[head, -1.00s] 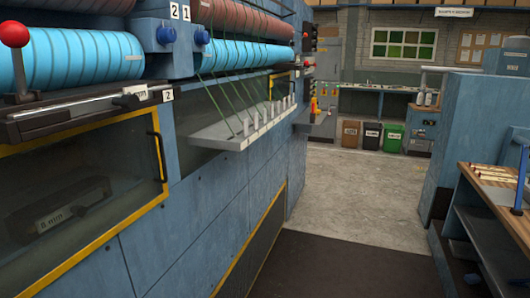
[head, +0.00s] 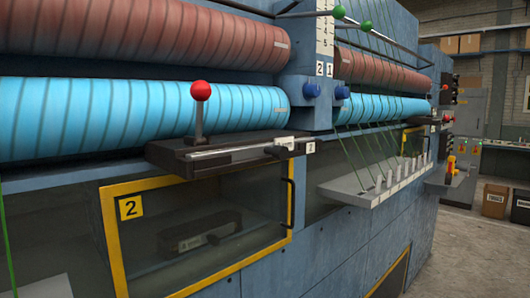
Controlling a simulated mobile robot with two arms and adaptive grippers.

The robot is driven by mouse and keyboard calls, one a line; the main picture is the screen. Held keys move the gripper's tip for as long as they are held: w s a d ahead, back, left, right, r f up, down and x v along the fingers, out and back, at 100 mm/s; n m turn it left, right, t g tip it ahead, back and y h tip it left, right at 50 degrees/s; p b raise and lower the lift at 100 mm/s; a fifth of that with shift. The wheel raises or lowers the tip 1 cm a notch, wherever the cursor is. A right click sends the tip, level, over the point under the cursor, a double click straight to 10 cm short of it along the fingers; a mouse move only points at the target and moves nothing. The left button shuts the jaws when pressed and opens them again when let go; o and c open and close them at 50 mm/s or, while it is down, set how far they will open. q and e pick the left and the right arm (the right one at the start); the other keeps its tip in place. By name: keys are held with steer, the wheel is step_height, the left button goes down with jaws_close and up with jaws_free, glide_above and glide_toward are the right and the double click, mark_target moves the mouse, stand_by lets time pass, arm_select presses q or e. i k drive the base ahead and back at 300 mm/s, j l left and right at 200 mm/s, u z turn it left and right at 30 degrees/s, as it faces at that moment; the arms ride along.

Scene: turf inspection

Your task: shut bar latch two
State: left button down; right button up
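The likely bar latch two is a dark flat housing (head: 180,160) below the blue roller, in the middle of the head view. A red-knobbed lever (head: 200,92) stands upright on it. A light bar (head: 225,152) lies along its front, and a small label with a 2 (head: 311,147) sits at its right end. I cannot tell from this view whether the latch is shut. Neither of my grippers is in view.
Below the housing is a yellow-framed window (head: 118,240) marked 2, with a dark handle (head: 288,203) on its right side. A grey shelf with several pegs (head: 350,190) juts out at right. Open floor (head: 465,255) lies at far right.

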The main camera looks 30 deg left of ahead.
mark_target(200, 91)
steer(key=l+u, duration=0.1)
steer(key=u, duration=0.9)
